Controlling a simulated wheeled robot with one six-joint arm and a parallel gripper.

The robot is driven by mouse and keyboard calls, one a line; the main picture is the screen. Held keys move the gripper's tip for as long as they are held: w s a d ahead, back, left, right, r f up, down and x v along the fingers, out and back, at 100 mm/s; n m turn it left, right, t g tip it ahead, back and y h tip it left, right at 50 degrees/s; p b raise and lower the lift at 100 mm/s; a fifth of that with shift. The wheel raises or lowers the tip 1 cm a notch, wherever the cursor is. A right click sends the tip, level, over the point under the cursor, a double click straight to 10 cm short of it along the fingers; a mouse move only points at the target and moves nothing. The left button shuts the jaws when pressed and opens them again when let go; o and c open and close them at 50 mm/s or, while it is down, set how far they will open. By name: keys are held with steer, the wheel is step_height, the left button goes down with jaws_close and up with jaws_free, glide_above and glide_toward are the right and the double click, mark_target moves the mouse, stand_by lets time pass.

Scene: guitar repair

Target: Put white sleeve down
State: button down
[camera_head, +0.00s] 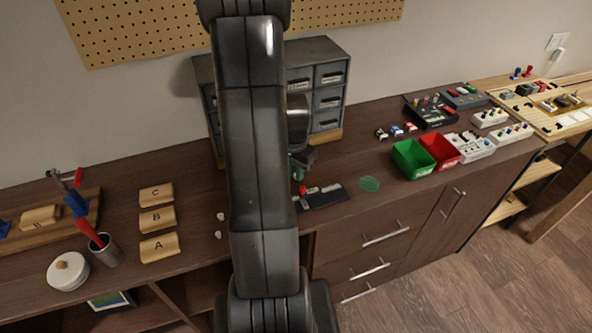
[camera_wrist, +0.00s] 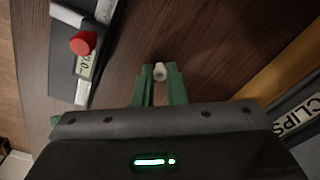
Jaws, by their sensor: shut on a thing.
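The white sleeve (camera_wrist: 159,71) is a small, pale ring-like piece seen in the wrist view. My gripper (camera_wrist: 159,82) has green fingers shut on it, and it shows at the fingertips. Dark brown counter top lies beyond it; I cannot tell how high it is held. In the head view my gripper (camera_head: 300,170) is partly behind my arm, in front of the grey drawer cabinet, and the sleeve cannot be made out there.
The drawer cabinet (camera_head: 330,75) stands behind. Two small white pieces (camera_head: 220,216) lie left of my arm.

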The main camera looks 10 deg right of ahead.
steer(key=shift+f, duration=0.2)
steer(key=shift+f, duration=0.15)
steer(key=c, duration=1.5)
jaws_free()
steer(key=shift+o, duration=0.2)
